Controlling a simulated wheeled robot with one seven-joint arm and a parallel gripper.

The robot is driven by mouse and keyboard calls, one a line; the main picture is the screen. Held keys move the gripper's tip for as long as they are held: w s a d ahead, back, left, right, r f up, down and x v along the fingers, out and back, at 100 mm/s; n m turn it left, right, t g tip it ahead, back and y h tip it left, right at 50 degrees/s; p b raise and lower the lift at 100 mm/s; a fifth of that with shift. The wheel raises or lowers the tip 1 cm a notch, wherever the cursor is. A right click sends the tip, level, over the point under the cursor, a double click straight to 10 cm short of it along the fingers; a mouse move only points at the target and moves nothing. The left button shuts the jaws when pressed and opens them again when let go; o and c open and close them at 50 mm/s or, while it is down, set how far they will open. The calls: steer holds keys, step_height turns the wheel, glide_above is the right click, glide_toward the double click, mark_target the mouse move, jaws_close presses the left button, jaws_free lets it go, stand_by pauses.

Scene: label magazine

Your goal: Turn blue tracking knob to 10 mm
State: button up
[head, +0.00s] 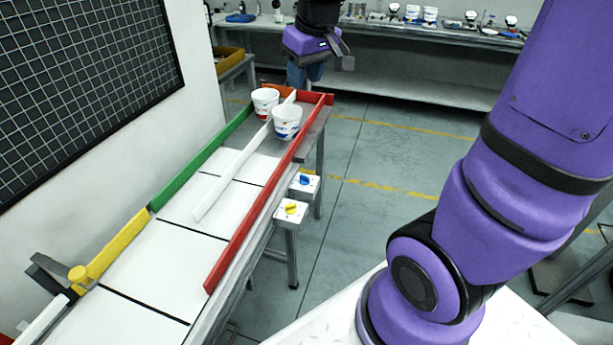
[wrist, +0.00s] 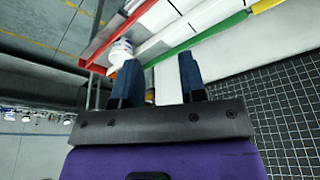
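The blue tracking knob (head: 304,180) sits on a white box at the right side of the conveyor table, behind a similar box with a yellow knob (head: 291,208). I cannot read the knob's scale. My gripper (head: 305,75) hangs past the far end of the table, well beyond the blue knob and apart from it. In the wrist view my gripper (wrist: 158,82) has its two dark blue fingers spread, with nothing between them. The blue knob does not show clearly in the wrist view.
Two white cups, one left (head: 265,103) and one right (head: 287,123), stand at the table's far end. A red rail (head: 262,205), a white divider (head: 230,172) and a green rail (head: 200,165) run along the table. Floor to the right of the boxes is clear.

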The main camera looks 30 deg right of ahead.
steer(key=w+d+f, duration=0.2)
steer(key=w+f, duration=0.2)
steer(key=w, duration=0.2)
steer(key=n+g, duration=0.2)
steer(key=g, duration=0.1)
glide_above(305, 176)
step_height(305, 176, down, 28)
step_height(305, 176, down, 11)
steer(key=shift+w+f, duration=0.1)
steer(key=shift+w, duration=0.05)
jaws_close()
